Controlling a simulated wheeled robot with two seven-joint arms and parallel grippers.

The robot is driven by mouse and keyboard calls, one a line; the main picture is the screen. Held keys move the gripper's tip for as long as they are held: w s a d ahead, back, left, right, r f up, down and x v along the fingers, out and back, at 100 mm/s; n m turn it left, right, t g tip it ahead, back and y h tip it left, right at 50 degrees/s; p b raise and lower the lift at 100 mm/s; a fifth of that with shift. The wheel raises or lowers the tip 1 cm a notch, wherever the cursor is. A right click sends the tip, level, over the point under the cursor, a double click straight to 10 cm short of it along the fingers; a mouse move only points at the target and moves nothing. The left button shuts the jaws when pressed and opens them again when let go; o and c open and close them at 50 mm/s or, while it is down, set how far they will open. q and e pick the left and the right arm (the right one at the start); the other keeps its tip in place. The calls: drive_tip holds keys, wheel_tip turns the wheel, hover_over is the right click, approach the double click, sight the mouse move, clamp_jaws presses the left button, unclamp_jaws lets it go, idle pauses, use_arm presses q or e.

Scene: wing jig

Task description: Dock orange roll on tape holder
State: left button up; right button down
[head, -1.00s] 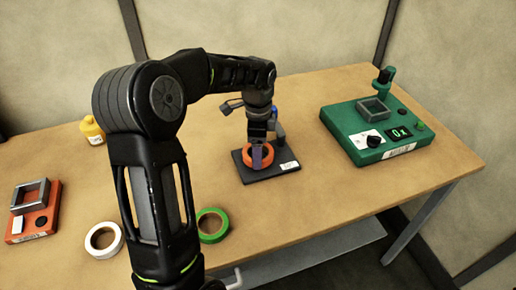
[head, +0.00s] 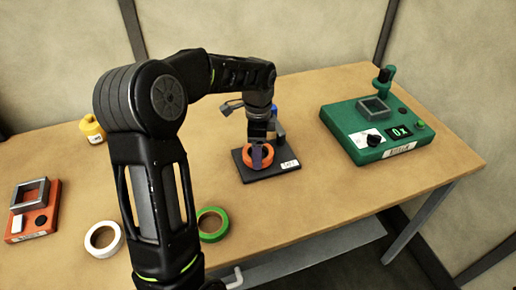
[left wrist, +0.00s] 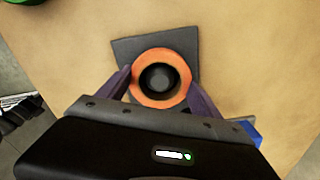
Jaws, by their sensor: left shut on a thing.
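The orange roll (head: 246,158) is over the dark base of the tape holder (head: 284,169), with a white label on the base's front. In the left wrist view the roll (left wrist: 137,84) sits around a dark round post of the holder, and the holder's plate (left wrist: 126,47) shows behind it. I cannot tell whether the roll rests fully on the plate. My left gripper (left wrist: 161,90) has its purple fingers on both sides of the roll and is shut on it. My right gripper is not in view.
A white roll (head: 118,241) and a green roll (head: 222,229) lie at the front. A red device (head: 45,219) and a yellow bottle (head: 90,127) are at left. A green device (head: 350,145) stands at right. The table is clear between holder and green device.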

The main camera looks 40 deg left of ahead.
use_arm(q)
drive_tip(key=shift+f, duration=0.3)
drive_tip(key=o, duration=1.1)
wheel_tip(320, 180, up, 11)
drive_tip(key=p, duration=0.8)
idle(0.3)
